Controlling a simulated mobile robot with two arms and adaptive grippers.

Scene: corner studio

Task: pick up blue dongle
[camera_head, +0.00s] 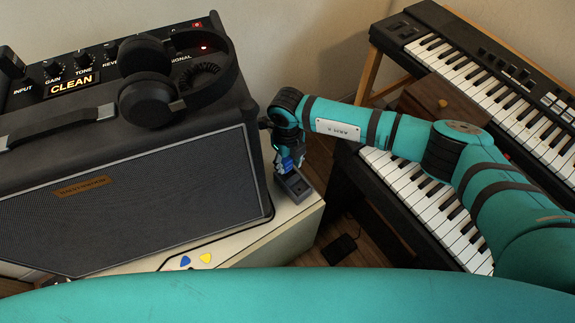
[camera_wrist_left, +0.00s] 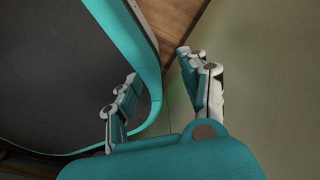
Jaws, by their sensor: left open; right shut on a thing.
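My right gripper (camera_head: 286,166) hangs at the right end of the cream cabinet top, beside the amplifier. It is shut on the blue dongle (camera_head: 288,162), a small blue piece that shows between its fingers and is partly hidden by them. A small dark grey tray (camera_head: 294,187) stands on the cabinet top right below the gripper. I cannot tell whether the dongle touches the tray. My left gripper (camera_wrist_left: 156,85) is open and empty in the left wrist view, with no object between its fingers. It is not in the head view.
A large amplifier (camera_head: 130,190) with headphones (camera_head: 150,98) on it fills most of the cabinet top (camera_head: 270,226). Blue and yellow picks lie at the front. A black pedal (camera_head: 341,248) lies on the floor.

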